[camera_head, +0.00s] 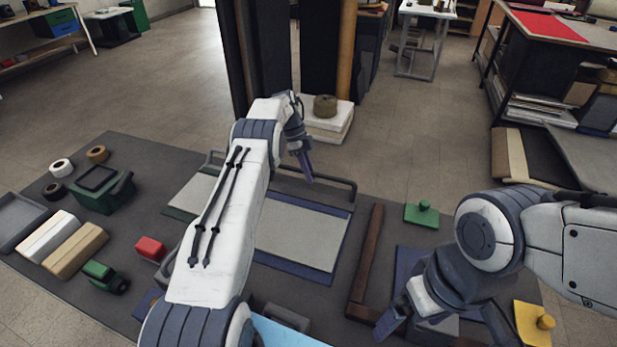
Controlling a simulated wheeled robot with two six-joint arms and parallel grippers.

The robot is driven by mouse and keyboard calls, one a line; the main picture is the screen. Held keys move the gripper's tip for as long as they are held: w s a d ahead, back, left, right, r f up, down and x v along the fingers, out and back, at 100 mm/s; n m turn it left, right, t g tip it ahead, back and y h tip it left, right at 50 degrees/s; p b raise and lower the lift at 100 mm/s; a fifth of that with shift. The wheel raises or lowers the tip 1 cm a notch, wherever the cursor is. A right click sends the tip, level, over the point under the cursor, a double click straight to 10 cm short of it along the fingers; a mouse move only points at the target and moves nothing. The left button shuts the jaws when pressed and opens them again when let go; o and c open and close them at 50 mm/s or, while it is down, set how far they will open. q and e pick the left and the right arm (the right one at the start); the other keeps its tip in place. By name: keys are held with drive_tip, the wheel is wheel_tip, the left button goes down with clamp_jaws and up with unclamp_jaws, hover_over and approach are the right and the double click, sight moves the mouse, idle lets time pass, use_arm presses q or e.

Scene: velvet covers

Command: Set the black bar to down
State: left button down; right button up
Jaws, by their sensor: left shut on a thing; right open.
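The black bar (335,182) is a dark rod running along the far edge of a blue-edged board (318,228) with pale panels. Its bent right end shows at the board's far right corner, and part of it shows left of my arm. My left arm hides its middle. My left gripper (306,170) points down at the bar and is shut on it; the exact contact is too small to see. My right gripper (445,325) is open above a blue piece at the lower right, away from the bar.
A brown L-shaped strip (366,262) lies right of the board. A green knobbed block (422,215) and a yellow one (532,324) lie near my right arm. A red block (150,248), green box (100,190) and wooden blocks (75,250) are at left. A white block (328,122) stands behind.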

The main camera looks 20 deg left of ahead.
sight(315, 174)
use_arm(q)
drive_tip(key=shift+d+f, duration=0.2)
drive_tip(key=shift+d, duration=0.05)
drive_tip(key=c, duration=1.1)
unclamp_jaws()
drive_tip(key=shift+a, duration=0.15)
drive_tip(key=shift+r, duration=0.25)
drive_tip(key=r, duration=0.2)
drive_tip(key=r+b, duration=0.1)
drive_tip(key=r, duration=0.1)
drive_tip(key=shift+d, duration=0.2)
drive_tip(key=d+r, duration=0.2)
drive_tip(key=d, duration=0.1)
drive_tip(key=s+d+r+b, duration=0.1)
drive_tip(key=d+r, duration=0.1)
drive_tip(key=d, duration=0.2)
drive_tip(key=s+d+r+b, duration=0.1)
drive_tip(key=d+r, duration=0.1)
drive_tip(key=d, duration=0.2)
drive_tip(key=shift+s+d+r, duration=0.1)
drive_tip(key=shift+s+r, duration=0.15)
drive_tip(key=shift+r, duration=0.05)
